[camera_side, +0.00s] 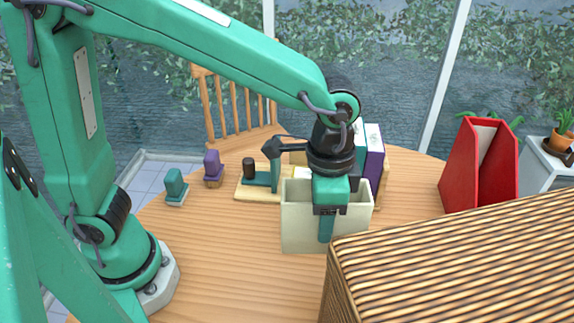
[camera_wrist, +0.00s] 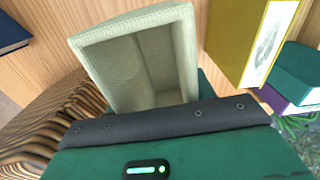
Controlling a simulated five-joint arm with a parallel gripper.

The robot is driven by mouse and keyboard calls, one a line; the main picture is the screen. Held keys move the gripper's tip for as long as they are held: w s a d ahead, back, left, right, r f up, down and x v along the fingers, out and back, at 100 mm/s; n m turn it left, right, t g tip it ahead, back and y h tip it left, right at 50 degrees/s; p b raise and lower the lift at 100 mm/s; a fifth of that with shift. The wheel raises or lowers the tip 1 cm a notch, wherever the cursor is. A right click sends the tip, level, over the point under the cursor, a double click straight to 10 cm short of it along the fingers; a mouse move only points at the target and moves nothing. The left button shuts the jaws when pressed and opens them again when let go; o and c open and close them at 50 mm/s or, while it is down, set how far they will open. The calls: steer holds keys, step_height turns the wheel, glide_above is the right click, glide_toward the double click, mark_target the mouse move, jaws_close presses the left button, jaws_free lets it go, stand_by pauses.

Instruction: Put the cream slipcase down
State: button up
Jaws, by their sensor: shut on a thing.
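The cream slipcase (camera_side: 298,230) stands upright with its open side up, near the middle of the wooden table in the side view. My gripper (camera_side: 326,228) comes down on it from above, with one green finger against its near outer face. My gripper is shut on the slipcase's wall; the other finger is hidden. In the wrist view the slipcase (camera_wrist: 128,22) shows its pale rim and an empty inside. I cannot tell whether its base touches the table or hangs just above it.
A woven box (camera_side: 450,265) stands close at the front right. A red file holder (camera_side: 458,165) is at the right. Books, one purple (camera_side: 374,150), stand behind the slipcase; the wrist view shows a yellow one (camera_wrist: 238,35). The front-left table is clear.

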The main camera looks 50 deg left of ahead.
step_height(320, 180, up, 9)
steer(key=w+a+n, duration=0.8)
steer(key=w+a, duration=0.1)
steer(key=a, duration=0.2)
steer(key=w+a+n, duration=0.8)
steer(key=a+n, duration=0.1)
steer(key=a, duration=0.2)
step_height(320, 180, down, 17)
steer(key=shift+w, duration=0.15)
steer(key=shift+a+f, duration=0.1)
steer(key=shift+f, duration=0.1)
steer(key=shift+f, duration=1.75)
steer(key=shift+f, duration=0.15)
